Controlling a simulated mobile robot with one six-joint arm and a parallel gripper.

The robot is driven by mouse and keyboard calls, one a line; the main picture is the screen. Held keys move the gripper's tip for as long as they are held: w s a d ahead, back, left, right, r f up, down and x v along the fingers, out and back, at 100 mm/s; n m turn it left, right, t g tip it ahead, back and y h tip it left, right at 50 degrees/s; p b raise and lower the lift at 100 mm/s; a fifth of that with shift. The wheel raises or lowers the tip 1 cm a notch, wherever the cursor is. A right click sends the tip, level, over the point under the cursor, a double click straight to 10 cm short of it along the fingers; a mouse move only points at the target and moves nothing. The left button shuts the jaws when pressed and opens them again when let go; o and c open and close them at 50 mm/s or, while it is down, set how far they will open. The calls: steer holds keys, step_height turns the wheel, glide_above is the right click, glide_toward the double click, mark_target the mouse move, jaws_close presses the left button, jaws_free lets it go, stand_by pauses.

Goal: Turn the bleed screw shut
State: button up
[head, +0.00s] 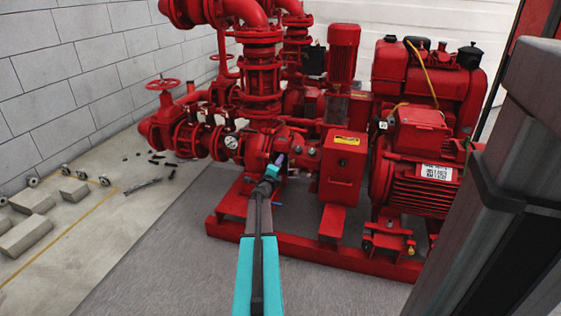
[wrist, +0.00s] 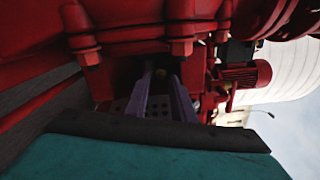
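My gripper (head: 281,161) is at the front of the red pump casing (head: 257,147), at the end of my outstretched arm. In the wrist view its two purple fingers (wrist: 162,78) stand apart and point at the red casing. A small dark, rounded thing (wrist: 160,73) shows between the fingertips; it may be the bleed screw, but it is too dark and small to be sure. I see no clear contact between it and the fingers. In the head view the screw cannot be made out behind the gripper.
A red control box (head: 342,165) stands just right of my gripper. A red engine (head: 420,150) is farther right. The red base frame (head: 300,248) runs along the floor. Grey blocks (head: 28,235) lie at the left. A dark post (head: 520,170) blocks the right side.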

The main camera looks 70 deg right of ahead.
steer(key=a+p, duration=0.3)
steer(key=a, duration=0.8)
steer(key=shift+s+a, duration=0.25)
steer(key=shift+s, duration=0.1)
steer(key=shift+w, duration=0.1)
